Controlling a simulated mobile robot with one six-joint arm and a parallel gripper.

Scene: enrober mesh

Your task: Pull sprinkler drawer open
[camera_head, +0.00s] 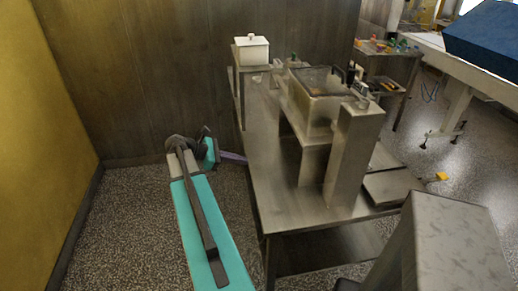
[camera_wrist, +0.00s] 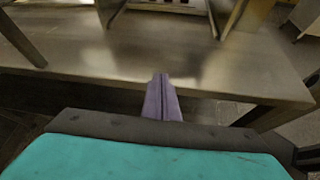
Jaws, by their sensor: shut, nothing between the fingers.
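My gripper (camera_head: 238,158) has purple fingers and is at the left edge of the steel table (camera_head: 270,150), pointing right. In the wrist view my gripper (camera_wrist: 162,84) is shut and empty, its fingers together over the table's near edge. The enrober machine (camera_head: 345,150) stands on the table, to the right of my gripper and apart from it. It has a clear-walled box (camera_head: 318,108) on top. I cannot make out the sprinkler drawer for certain. In the wrist view only the lower part of a steel housing (camera_wrist: 165,5) shows at the top edge.
A steel cart (camera_head: 385,62) holds colourful items behind. A grey block (camera_head: 445,240) stands at the front right. A wooden wall (camera_head: 150,80) is behind my arm. The tabletop between gripper and machine is clear.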

